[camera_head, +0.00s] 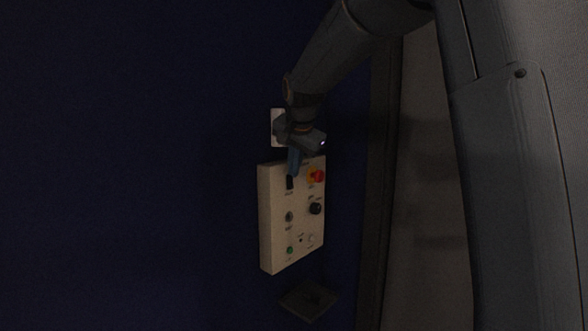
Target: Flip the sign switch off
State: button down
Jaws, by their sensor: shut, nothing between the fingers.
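A pale control panel (268,220) is mounted on the dark blue wall. A black switch (290,183) sits at its upper left. The labels are too small to read, so I cannot tell which control is the sign switch. My gripper (293,170) is shut and empty, pointing down at the panel's top left. Its fingertips are just above the black switch; I cannot tell whether they touch it. A white wall plate (276,116) above the panel is partly hidden behind my gripper.
The panel also carries a red button on yellow (317,176), a black knob (316,208), a grey control (289,217), a green button (290,250) and a white button (311,238). A dark flat object (308,300) lies below. The wall left of the panel is clear.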

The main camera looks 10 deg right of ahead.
jog(key=d+b+v, duration=0.1)
jog(key=v, duration=1.1)
jog(key=shift+s+d+f+b, duration=0.15)
jog(key=shift+s+d+b, duration=0.1)
jog(key=shift+s+b, duration=0.1)
